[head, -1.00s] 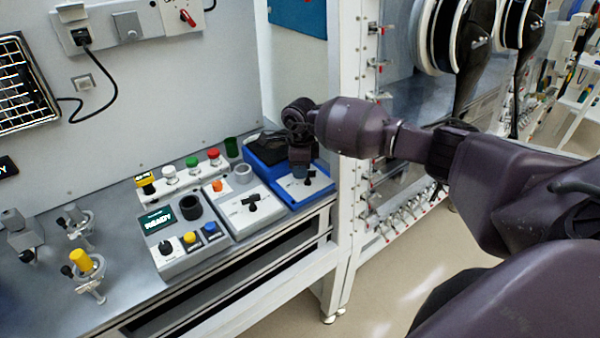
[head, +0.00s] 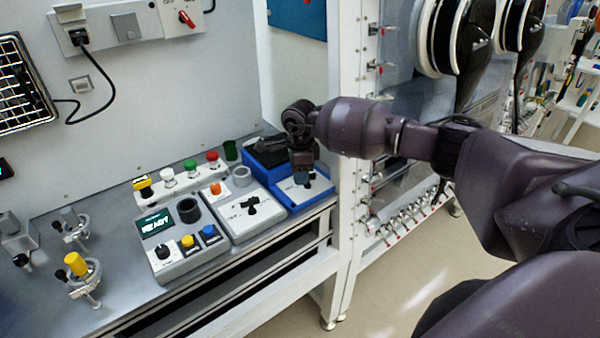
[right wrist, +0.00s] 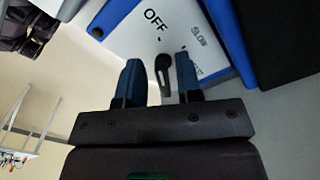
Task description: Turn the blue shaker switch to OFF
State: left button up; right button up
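The blue shaker (head: 296,207) stands at the right end of the bench, with a white front panel (head: 319,187). In the right wrist view the panel (right wrist: 125,37) carries the words OFF and SLOW, and a third label is partly covered. The black switch lever (right wrist: 163,66) lies on this panel. My right gripper (head: 303,180) is low over the panel. In the right wrist view its two blue fingers (right wrist: 159,76) are apart, with the lever between them and gaps on both sides. Which label the lever points to is unclear. My left gripper is out of view.
Left of the shaker stand a grey-white device (head: 249,207) with a black knob and a control box (head: 163,262) reading READY. A button strip (head: 184,182) runs behind them. The white frame post (head: 348,150) rises close to the right of the shaker.

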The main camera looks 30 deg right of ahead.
jog(key=shift+o, duration=0.2)
jog(key=shift+r, duration=0.1)
notch_tip(320, 180, up, 11)
jog(key=shift+f, duration=0.2)
dwell(0.3)
dwell(0.7)
